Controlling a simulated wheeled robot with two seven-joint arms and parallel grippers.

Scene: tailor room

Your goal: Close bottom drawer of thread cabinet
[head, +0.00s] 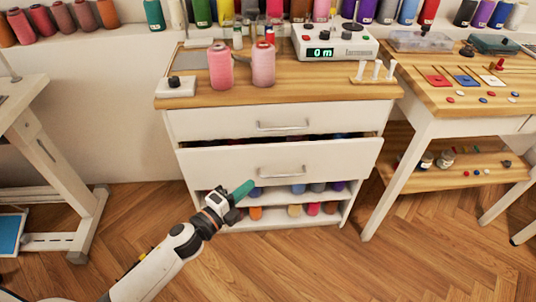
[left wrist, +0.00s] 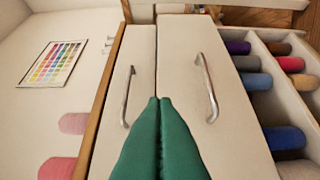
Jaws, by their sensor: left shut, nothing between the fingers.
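The white thread cabinet (head: 183,124) has two drawers with silver handles above open shelves. Its bottom drawer (head: 225,163) stands partly out, with dark contents showing in the gap above its front. The upper drawer (head: 220,122) looks shut. My left gripper (head: 250,185), with green fingers, is shut and empty at the lower left of the bottom drawer front. In the left wrist view its fingertips (left wrist: 160,100) point toward the drawer fronts, close to the line between the bottom drawer (left wrist: 185,50) and the upper drawer (left wrist: 140,60). I cannot tell whether they touch. My right gripper is not in view.
Thread spools (head: 295,210) fill the cabinet's lower shelves. Two pink cones (head: 220,68) and a display device (head: 335,45) stand on top. A wooden-topped table (head: 440,92) is close on the right, a white table leg (head: 60,180) on the left. Floor before the cabinet is clear.

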